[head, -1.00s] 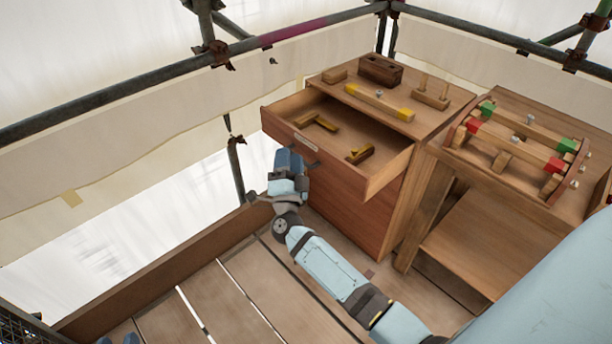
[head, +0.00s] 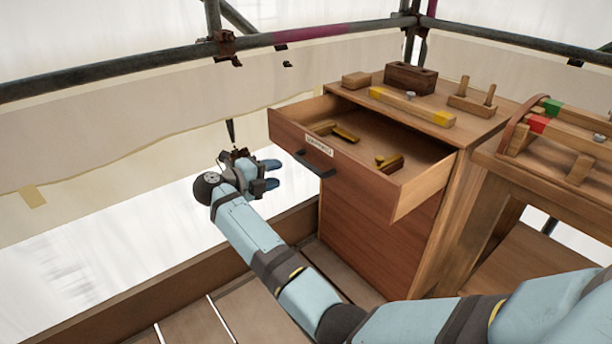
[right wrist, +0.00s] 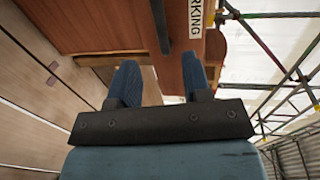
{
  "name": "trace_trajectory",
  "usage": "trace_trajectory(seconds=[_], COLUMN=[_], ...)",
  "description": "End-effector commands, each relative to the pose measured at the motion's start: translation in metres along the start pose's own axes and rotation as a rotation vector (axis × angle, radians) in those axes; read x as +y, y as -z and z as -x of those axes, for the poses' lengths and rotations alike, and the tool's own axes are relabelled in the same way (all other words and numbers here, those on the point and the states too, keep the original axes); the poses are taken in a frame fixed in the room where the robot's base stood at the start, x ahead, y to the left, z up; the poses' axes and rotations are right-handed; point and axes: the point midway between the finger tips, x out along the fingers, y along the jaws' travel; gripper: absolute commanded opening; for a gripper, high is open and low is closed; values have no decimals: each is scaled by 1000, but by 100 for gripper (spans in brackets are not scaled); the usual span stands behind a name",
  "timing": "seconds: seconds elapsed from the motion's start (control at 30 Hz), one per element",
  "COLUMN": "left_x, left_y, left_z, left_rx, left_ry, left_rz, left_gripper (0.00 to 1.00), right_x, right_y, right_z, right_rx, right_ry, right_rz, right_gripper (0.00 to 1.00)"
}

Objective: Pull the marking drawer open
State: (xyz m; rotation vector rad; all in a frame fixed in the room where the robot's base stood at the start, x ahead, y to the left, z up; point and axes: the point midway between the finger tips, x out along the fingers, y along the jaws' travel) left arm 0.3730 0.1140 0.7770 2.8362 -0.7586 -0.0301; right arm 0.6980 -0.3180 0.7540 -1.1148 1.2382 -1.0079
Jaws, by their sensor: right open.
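The marking drawer (head: 350,172) stands pulled out of the wooden cabinet (head: 385,235), with yellow-and-dark tools lying inside it. Its front carries a small label and a dark bar handle (head: 314,164). In the right wrist view the handle (right wrist: 160,25) and the label (right wrist: 196,18) show just beyond the fingers. My right gripper (head: 275,174) is open and empty, in front of the drawer and left of the handle, apart from it. In the right wrist view its two blue fingers (right wrist: 160,82) have a gap between them. My left gripper is not in view.
A yellow-ended wooden bar (head: 412,106), a dark block (head: 410,77) and a pegged block (head: 472,104) are on the cabinet top. A bench with a red-and-green-marked frame (head: 560,135) stands right. Scaffold tubes and sheeting enclose the left; plank floor lies below.

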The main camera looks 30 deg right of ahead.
Motion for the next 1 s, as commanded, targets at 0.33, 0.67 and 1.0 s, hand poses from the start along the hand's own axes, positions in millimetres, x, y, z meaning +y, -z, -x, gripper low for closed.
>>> trace_trajectory(seconds=[0.33, 0.67, 1.0], left_x=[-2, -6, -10], left_y=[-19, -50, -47], left_z=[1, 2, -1], left_rx=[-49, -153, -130], left_ry=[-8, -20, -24], left_rz=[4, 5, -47], left_gripper=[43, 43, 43], right_x=[4, 5, 3], right_y=[0, 0, 0], right_z=[-41, -108, -136], right_rx=[8, 6, 4], right_ry=[-7, -7, -10], right_rz=[0, 0, 1], right_gripper=[44, 44, 44])
